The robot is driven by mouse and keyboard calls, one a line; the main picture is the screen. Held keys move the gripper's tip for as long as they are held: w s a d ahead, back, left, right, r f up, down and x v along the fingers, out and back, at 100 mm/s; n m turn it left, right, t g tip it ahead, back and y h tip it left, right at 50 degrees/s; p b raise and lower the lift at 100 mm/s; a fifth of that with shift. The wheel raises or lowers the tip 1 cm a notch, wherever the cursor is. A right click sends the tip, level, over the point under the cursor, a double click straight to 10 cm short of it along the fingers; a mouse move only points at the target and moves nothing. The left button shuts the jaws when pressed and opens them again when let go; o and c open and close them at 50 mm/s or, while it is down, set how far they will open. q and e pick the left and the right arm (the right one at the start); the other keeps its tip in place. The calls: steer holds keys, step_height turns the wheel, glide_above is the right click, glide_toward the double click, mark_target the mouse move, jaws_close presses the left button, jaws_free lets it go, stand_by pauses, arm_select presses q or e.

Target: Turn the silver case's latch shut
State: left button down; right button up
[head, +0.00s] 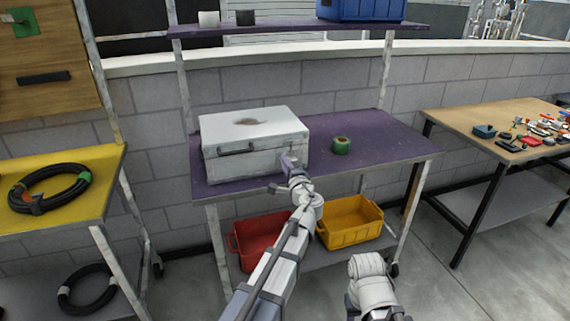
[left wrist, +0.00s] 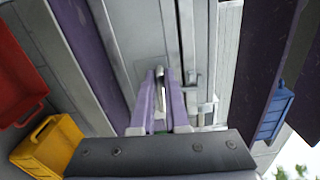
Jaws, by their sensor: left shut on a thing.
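The silver case (head: 250,135) stands closed on the purple shelf, its lid down. Its front faces me, with a dark handle (head: 237,149) on it. My left gripper (head: 288,163) is at the right part of the case's front. In the left wrist view its two purple fingers (left wrist: 161,75) are close together against the case front, shut on a small metal piece, the latch (left wrist: 160,98). The fingers hide part of the latch, so its exact angle cannot be told. My right arm shows at the bottom of the head view, but its gripper is out of view.
A green tape roll (head: 341,145) lies on the purple shelf (head: 385,150) right of the case. A red bin (head: 255,238) and a yellow bin (head: 350,221) stand below. A blue bin (head: 360,9) sits on the upper shelf. The shelf's right end is clear.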

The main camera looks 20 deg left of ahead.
arm_select(q)
steer(key=shift+f+n, duration=0.1)
steer(key=shift+n, duration=0.5)
steer(key=c, duration=0.9)
jaws_free()
steer(key=shift+s, duration=0.1)
steer(key=v, duration=0.7)
steer(key=shift+s+d, duration=0.25)
